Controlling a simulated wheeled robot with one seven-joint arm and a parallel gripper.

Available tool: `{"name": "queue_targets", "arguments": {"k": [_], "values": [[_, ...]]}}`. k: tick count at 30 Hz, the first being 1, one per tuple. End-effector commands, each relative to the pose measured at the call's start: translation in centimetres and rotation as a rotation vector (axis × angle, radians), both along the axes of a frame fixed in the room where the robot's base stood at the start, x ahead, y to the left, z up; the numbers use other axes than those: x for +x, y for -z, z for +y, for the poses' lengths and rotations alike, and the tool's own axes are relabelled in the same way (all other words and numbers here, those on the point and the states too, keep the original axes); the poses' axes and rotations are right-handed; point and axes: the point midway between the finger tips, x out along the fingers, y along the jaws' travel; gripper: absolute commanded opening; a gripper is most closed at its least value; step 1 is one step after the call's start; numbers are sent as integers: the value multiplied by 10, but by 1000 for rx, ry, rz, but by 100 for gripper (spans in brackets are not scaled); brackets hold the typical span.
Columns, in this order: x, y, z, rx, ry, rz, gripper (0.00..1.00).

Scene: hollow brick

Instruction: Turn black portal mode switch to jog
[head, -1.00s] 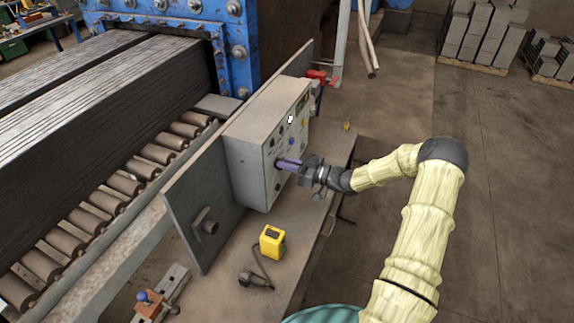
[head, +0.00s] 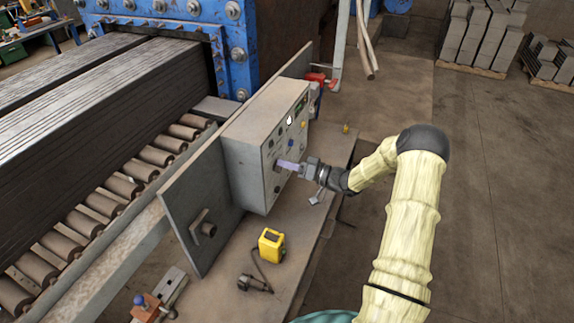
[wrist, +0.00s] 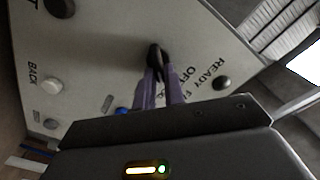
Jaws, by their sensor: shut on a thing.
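A grey control box (head: 248,165) with a panel of knobs and buttons stands on a bench. In the wrist view the black switch (wrist: 154,52) sits on the pale panel (wrist: 110,50), with the words READY and OFF printed to its right. My gripper (head: 281,164) reaches the panel from the right in the head view. Its purple fingers also show in the wrist view (wrist: 157,78), shut on the black switch. The fingers hide part of the switch and some lettering below it. I cannot read which mode the switch points to.
The panel also has a white button (wrist: 52,86) near BACK, a blue button (wrist: 122,111) and a dark knob (wrist: 221,83). A yellow device (head: 271,243) lies on the bench in front of the box. A roller conveyor (head: 120,187) runs behind.

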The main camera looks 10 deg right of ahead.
Motion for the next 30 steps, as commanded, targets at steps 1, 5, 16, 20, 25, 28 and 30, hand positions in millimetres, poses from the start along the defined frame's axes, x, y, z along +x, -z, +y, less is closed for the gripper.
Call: {"name": "queue_targets", "arguments": {"k": [1, 5, 16, 20, 25, 28, 30], "values": [[0, 0, -1, 4, 2, 6, 0], [0, 0, -1, 11, 1, 15, 0], [0, 0, -1, 11, 2, 16, 25], [0, 0, -1, 11, 1, 16, 33], [0, 0, 0, 11, 1, 16, 33], [-1, 1, -3, 10, 1, 15, 33], [-4, 1, -7, 9, 1, 15, 33]]}}
